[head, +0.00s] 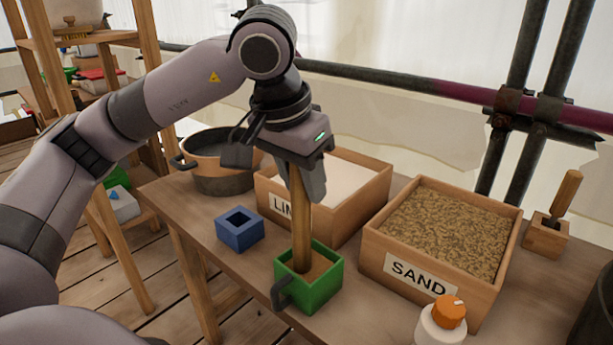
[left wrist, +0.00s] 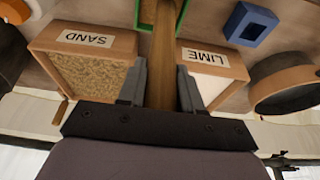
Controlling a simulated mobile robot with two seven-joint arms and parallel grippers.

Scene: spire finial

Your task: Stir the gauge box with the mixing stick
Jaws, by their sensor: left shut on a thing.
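The gauge box is a small green box (head: 322,296) with a dark handle on its left side, standing near the front of the table; some brown material shows inside it. Its green edge also shows at the top of the left wrist view (left wrist: 183,14). My left gripper (head: 308,180) is shut on the wooden mixing stick (head: 301,235), above the box. The stick is near upright, its lower end inside the green box; its tip is hidden. In the left wrist view the stick (left wrist: 162,60) runs between the two fingers. My right gripper is not in view.
Right behind the green box is the LIME box (head: 370,190) with white powder; the SAND box (head: 375,260) is to the right. A blue hollow block (head: 240,240) and a dark pot (head: 222,180) are left. A bottle with orange cap (head: 449,312) stands in front.

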